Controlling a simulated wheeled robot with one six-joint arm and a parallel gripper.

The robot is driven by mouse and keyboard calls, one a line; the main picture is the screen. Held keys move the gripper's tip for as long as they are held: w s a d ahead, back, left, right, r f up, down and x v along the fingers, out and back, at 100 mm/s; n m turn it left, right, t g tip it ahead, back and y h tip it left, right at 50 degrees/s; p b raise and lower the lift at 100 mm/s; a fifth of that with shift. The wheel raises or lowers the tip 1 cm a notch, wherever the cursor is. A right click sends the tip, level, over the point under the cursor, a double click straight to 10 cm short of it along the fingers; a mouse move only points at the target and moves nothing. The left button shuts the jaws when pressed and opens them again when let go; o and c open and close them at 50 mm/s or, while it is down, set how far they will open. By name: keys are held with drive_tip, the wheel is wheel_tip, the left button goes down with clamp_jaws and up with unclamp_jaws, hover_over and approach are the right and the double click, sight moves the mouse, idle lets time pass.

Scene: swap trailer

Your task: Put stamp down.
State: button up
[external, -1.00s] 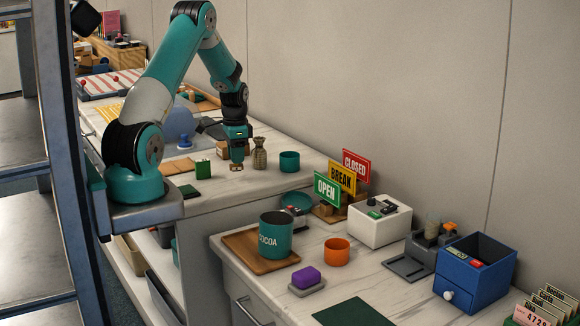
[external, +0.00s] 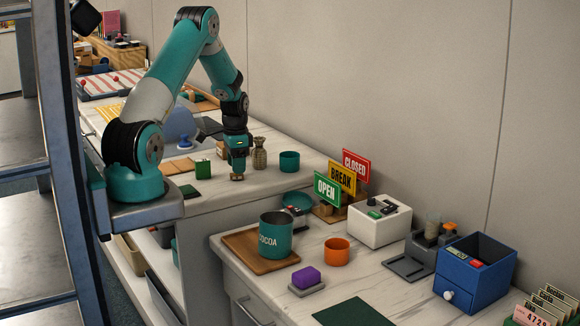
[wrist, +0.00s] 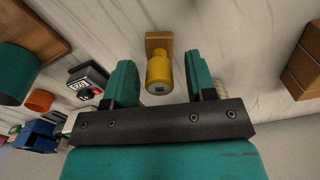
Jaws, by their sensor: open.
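The stamp (wrist: 159,70) has a yellow, rounded handle and a wooden base. In the wrist view it lies between my two teal fingers, with a gap on each side. My gripper (external: 237,166) is open, pointing down low over the marble-patterned counter, near its front edge. In the external view my gripper mostly hides the stamp; only a small brownish bit shows below the fingers. The base appears to rest on the counter.
A patterned vase (external: 259,154) stands just right of my gripper, with a teal cup (external: 289,161) beyond it. A lower counter with a cocoa mug (external: 276,238) lies in front.

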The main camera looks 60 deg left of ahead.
wheel_tip(320, 180, up, 12)
drive_tip(key=b, duration=0.1)
drive_tip(key=shift+r+b, duration=0.15)
drive_tip(key=shift+b, duration=0.25)
drive_tip(key=s+d+r+n+y, duration=0.2)
drive_tip(key=s+d+r+n, duration=0.2)
drive_tip(key=s+d+r, duration=0.4)
drive_tip(key=s+d+n+y, duration=0.1)
drive_tip(key=s+d+n, duration=0.2)
drive_tip(key=s, duration=0.3)
drive_tip(key=s+d+r+n+y, duration=0.1)
drive_tip(key=s+d+n, duration=0.2)
drive_tip(key=s, duration=0.4)
drive_tip(key=shift+d+r, duration=0.15)
drive_tip(key=shift+r, duration=0.1)
